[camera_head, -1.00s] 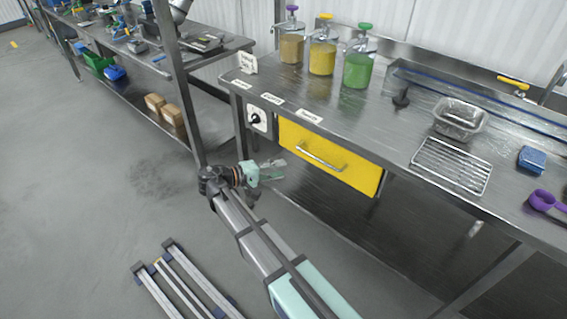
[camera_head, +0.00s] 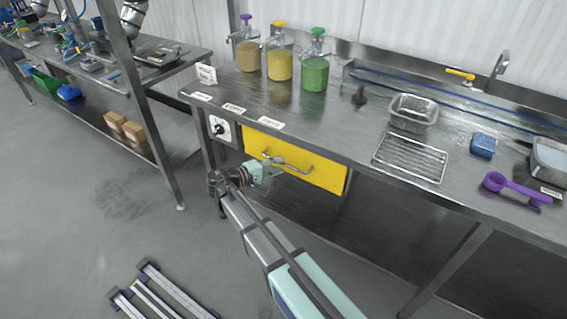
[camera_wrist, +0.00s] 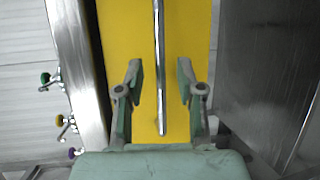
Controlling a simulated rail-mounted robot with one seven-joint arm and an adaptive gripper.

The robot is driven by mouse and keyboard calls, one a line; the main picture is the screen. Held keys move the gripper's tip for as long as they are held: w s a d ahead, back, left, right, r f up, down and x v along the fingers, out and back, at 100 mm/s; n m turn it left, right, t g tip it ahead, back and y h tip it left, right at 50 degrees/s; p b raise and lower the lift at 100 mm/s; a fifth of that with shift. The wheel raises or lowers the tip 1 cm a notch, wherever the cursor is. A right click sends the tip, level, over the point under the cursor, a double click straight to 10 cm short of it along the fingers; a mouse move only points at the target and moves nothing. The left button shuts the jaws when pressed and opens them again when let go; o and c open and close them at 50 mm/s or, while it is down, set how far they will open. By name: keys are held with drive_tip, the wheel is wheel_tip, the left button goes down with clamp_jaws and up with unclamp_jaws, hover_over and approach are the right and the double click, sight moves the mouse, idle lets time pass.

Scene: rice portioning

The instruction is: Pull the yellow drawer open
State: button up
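The yellow drawer (camera_head: 326,175) sits shut under the steel worktop, with a metal bar handle (camera_head: 301,170) across its front. My gripper (camera_head: 277,166) is in front of the drawer, at the left end of the handle. In the wrist view the drawer front (camera_wrist: 185,30) fills the middle and the handle (camera_wrist: 159,75) runs down between my gripper's fingers (camera_wrist: 160,85). The fingers are open, one on each side of the handle, with a gap on both sides. The handle's lower end shows between them.
On the worktop (camera_head: 330,115) stand several dispensers, a metal tray (camera_head: 413,112), a wire rack (camera_head: 410,157), a blue block (camera_head: 483,144) and a purple scoop (camera_head: 515,187). A switch box (camera_head: 219,129) is left of the drawer.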

drive_tip(key=shift+x, duration=1.45)
clamp_jaws()
drive_tip(key=shift+s, duration=0.1)
